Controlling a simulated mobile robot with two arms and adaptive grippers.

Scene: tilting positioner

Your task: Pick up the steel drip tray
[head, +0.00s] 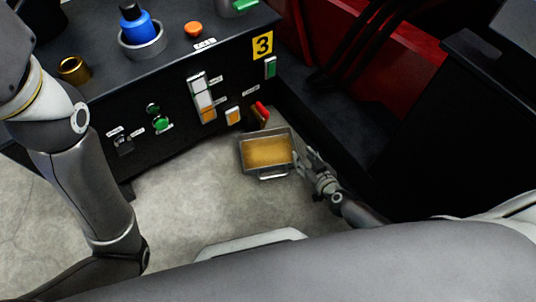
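The steel drip tray (290,143) is a shallow rectangular pan with amber-brown liquid in it. It is below the front of the black console, and its handle (273,177) faces me. My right gripper (303,160) is at the tray's right edge, with its fingers pointing at the rim. The fingers are small and dark here, so I cannot tell whether they touch or grip the rim. I also cannot tell whether the tray rests on the floor. My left arm is at the left of the view, but its gripper is out of view.
The black console (175,95) has buttons, switches and a yellow number 3 label (263,45). A red lever (262,111) sticks out just above the tray. A dark and red machine (345,45) stands to the right. Bare concrete floor (195,195) is free left of the tray.

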